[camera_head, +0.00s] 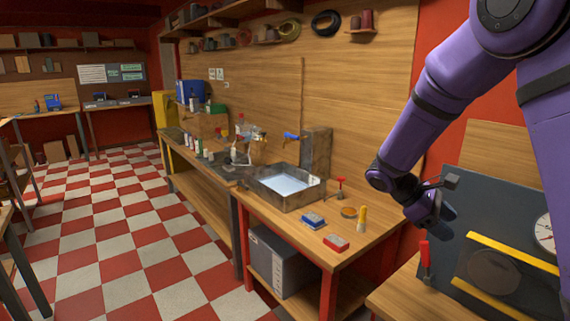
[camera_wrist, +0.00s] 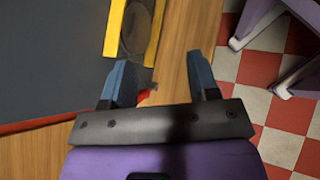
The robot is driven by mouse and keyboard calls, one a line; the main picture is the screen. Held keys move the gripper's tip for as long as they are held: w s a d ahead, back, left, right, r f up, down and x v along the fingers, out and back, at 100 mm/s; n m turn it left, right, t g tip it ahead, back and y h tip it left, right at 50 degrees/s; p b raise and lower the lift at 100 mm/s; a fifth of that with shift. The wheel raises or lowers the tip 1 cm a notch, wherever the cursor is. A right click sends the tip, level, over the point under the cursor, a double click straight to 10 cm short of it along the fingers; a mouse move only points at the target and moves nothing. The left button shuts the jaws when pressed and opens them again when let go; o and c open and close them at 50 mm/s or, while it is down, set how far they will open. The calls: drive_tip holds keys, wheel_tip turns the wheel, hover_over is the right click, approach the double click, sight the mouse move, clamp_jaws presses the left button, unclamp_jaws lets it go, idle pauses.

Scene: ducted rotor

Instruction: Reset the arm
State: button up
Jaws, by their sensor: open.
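My purple arm reaches in from the upper right in the head view. My gripper (camera_head: 432,197) hangs in the air in front of the dark panel (camera_head: 452,240), to the right of the wooden bench. In the wrist view my gripper (camera_wrist: 160,85) shows two blue-grey fingers spread apart with nothing between them. Beyond the fingers lie the wooden surface, a yellow strip (camera_wrist: 115,28) and a small red item (camera_wrist: 147,95), partly hidden by the left finger.
The dark panel carries yellow rails (camera_head: 512,252), a dial (camera_head: 544,232) and a red-handled tool (camera_head: 425,262). The checkered floor (camera_head: 120,230) at left is clear.

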drive_tip(key=s+a+r+m+t+y, duration=0.3)
drive_tip(key=s+r, duration=0.4)
drive_tip(key=s, duration=0.5)
drive_tip(key=s+a+r+m+t+y, duration=0.3)
drive_tip(key=s+r+m+t+y, duration=0.3)
drive_tip(key=s, duration=0.6)
wheel_tip(320, 180, up, 2)
drive_tip(key=shift+s+m+t+y, duration=0.3)
drive_tip(key=shift+s+m+y, duration=0.1)
drive_tip(key=shift+y, duration=0.2)
